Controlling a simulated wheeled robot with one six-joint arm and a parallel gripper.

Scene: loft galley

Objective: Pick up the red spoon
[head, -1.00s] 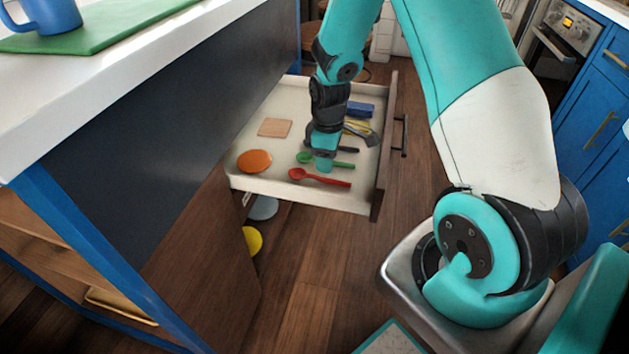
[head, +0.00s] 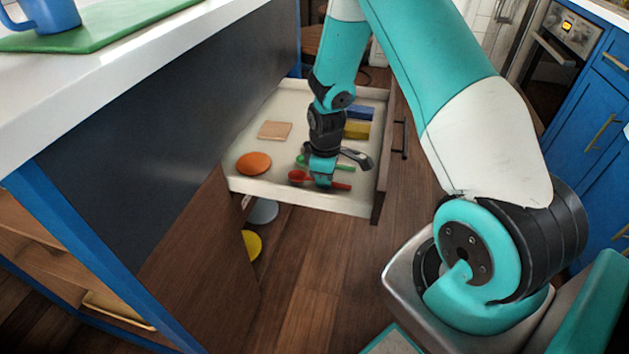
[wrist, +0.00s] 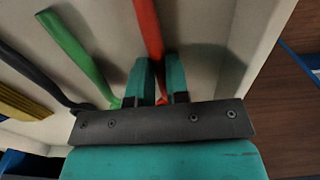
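The red spoon (head: 298,176) lies in the open drawer near its front-side wall, bowl to the left and handle to the right. My gripper (wrist: 160,62) is down at the spoon, and in the head view it covers part of the handle. In the wrist view the red handle (wrist: 148,28) runs between my two teal fingers, which stand close together with about a handle's width between them. They look shut on it. The spoon's bowl is hidden in the wrist view.
A green spoon (wrist: 75,48) lies close beside the red one. The drawer (head: 345,201) also holds an orange disc (head: 254,163), a tan square (head: 274,130), a blue block (head: 360,111) and a yellow block (head: 356,130). The drawer walls stand close to my gripper.

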